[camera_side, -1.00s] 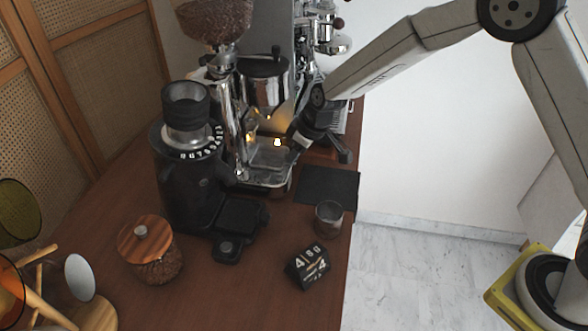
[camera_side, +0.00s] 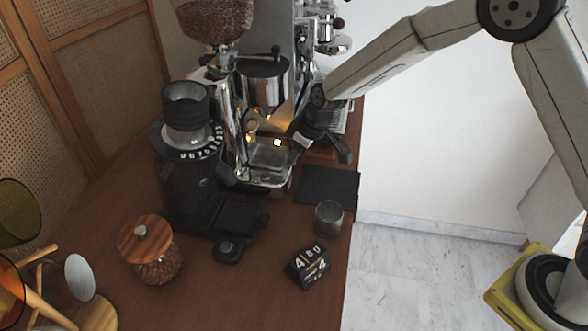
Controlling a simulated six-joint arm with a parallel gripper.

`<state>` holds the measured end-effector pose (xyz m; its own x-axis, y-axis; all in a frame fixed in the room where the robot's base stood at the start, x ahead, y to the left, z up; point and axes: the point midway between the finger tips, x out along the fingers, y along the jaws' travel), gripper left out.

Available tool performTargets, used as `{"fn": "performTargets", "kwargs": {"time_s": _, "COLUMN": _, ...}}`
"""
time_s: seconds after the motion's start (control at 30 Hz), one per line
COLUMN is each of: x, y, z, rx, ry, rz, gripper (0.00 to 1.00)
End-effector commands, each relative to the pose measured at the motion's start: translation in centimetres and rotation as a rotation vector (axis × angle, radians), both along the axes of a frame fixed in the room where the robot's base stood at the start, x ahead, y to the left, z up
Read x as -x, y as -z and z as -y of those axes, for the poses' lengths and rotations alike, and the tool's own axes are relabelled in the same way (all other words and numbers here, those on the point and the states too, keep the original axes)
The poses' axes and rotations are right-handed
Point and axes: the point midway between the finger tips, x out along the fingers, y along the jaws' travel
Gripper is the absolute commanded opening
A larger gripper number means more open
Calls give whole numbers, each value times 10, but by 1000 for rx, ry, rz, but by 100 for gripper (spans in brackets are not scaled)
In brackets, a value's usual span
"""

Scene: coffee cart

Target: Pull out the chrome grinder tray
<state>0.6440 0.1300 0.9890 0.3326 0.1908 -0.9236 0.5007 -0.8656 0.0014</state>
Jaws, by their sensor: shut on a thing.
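The chrome grinder tray (camera_side: 268,160) is a shiny, shallow tray at the foot of the chrome grinder (camera_side: 232,110), in the middle of the side view. My gripper (camera_side: 291,148) reaches in from the upper right and is shut on the tray's right edge. The fingertips are small and dark here, so their exact contact is hard to see. The tray looks level and still at the grinder's base.
A black grinder (camera_side: 190,170) stands to the left. A dark mat (camera_side: 328,186), a small glass (camera_side: 328,218) and a black flip block (camera_side: 307,266) lie in front. A wooden-lidded bean jar (camera_side: 150,250) is at lower left. The counter's right edge drops to the floor.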

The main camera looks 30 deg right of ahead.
Motion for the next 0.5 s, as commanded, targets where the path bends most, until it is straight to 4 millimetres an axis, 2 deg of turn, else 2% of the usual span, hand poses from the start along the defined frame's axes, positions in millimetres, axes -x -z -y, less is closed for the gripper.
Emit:
{"fn": "performTargets", "kwargs": {"time_s": 0.23, "x": 8, "y": 0, "z": 10, "rx": -1, "ry": 4, "rz": -1, "gripper": 0}}
{"fn": "performTargets", "kwargs": {"time_s": 0.5, "x": 34, "y": 0, "z": 36, "rx": -1, "ry": 4, "rz": -1, "gripper": 0}}
